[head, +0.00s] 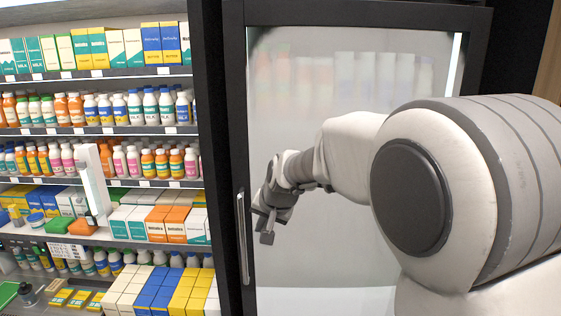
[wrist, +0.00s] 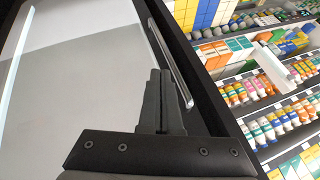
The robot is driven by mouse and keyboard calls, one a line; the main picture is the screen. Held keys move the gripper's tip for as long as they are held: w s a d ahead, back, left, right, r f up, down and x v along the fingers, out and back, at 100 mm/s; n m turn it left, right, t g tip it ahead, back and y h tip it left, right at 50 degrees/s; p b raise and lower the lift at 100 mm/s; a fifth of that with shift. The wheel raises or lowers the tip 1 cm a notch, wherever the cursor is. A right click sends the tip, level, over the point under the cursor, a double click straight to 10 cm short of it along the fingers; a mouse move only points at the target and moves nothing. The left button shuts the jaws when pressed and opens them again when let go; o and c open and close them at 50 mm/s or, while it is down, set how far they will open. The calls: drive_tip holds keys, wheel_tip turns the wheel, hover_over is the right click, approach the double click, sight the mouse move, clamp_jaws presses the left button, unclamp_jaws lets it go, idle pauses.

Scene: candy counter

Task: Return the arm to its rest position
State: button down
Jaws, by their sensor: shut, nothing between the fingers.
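My arm stretches from the right of the head view, in front of a dark-framed cabinet door with a pale glass panel. My gripper (head: 268,226) is at its end, just right of the door's vertical metal handle (head: 242,238). In the wrist view the fingers of my gripper (wrist: 160,78) are together with nothing between them. The handle also shows in the wrist view (wrist: 170,62), close beside the fingertips; I cannot tell whether they touch. The door looks closed in the head view.
An open shelf unit (head: 100,75) full of bottles and boxes stands left of the door. A white upright panel (head: 93,180) sticks out from its shelves. The door's glass (head: 330,270) lies close behind my arm.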

drive_tip(key=s+d+r+n+h+b, duration=0.15)
drive_tip(key=s+d+r, duration=0.25)
drive_tip(key=s+d, duration=0.85)
drive_tip(key=s+d+f+h+b, duration=0.1)
drive_tip(key=s+d, duration=0.2)
drive_tip(key=s, duration=0.6)
drive_tip(key=s+d+f, duration=0.2)
drive_tip(key=s+d, duration=0.1)
drive_tip(key=s, duration=0.6)
drive_tip(key=shift+d+f+n+g+h+b, duration=0.3)
drive_tip(key=shift+d+n+h+b, duration=0.05)
drive_tip(key=shift+d, duration=0.05)
drive_tip(key=shift+s, duration=0.1)
